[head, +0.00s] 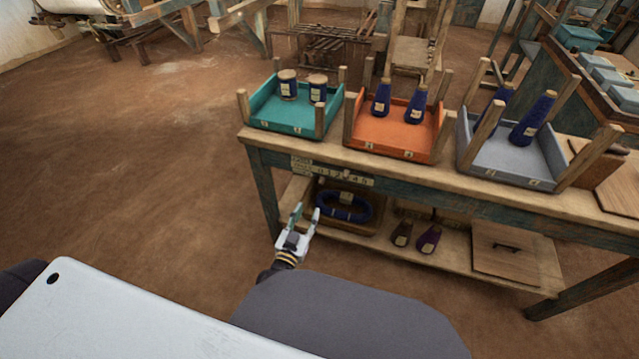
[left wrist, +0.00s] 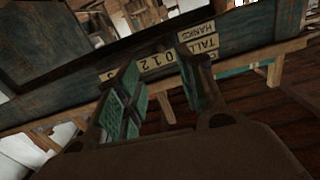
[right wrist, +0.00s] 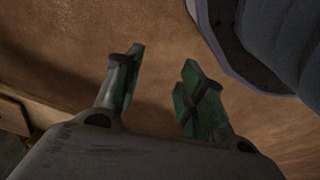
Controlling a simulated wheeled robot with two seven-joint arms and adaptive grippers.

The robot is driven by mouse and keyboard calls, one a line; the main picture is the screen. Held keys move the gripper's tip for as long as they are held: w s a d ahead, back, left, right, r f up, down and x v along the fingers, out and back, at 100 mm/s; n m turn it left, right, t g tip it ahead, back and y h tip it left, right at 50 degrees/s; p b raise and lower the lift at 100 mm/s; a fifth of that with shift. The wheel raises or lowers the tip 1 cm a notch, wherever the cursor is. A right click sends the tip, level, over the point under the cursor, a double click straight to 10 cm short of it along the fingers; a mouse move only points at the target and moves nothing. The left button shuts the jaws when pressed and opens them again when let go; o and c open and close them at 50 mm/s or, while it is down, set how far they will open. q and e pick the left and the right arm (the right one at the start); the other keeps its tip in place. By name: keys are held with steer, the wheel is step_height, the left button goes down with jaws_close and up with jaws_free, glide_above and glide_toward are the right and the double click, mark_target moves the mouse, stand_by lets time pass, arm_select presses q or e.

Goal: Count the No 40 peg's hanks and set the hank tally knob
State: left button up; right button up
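The hank tally strip (head: 335,172), a pale plate with black numerals, is on the front edge of the bench. In the left wrist view its words and numerals (left wrist: 155,62) show just beyond my fingers. I cannot clearly make out its knob. Dark blue yarn (head: 343,210) with a pale tag lies looped below it; I cannot tell how many hanks it holds, and no No 40 peg is legible. My left gripper (head: 305,213) is open and empty, in front of and below the strip. My right gripper (right wrist: 160,60) is open and empty above brown floor, outside the head view.
A teal tray (head: 283,128), an orange tray (head: 385,150) and a grey tray (head: 500,175) with blue spools stand on the bench top. Two dark cones (head: 428,240) and a wooden lidded box (head: 512,257) sit on the lower shelf. Floor at left is clear.

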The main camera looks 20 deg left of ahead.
arm_select(q)
steer(key=shift+r+m, duration=0.1)
steer(key=shift+m, duration=0.4)
arm_select(e)
steer(key=shift+w, duration=0.15)
arm_select(q)
steer(key=shift+w, duration=0.15)
arm_select(e)
steer(key=shift+r, duration=0.1)
arm_select(q)
steer(key=b, duration=0.1)
glide_toward(320, 185)
steer(key=shift+w, duration=2.8)
steer(key=shift+w+b, duration=0.75)
steer(key=shift+w, duration=1.7)
arm_select(e)
step_height(320, 185, up, 8)
steer(key=a, duration=0.2)
steer(key=shift+w, duration=0.4)
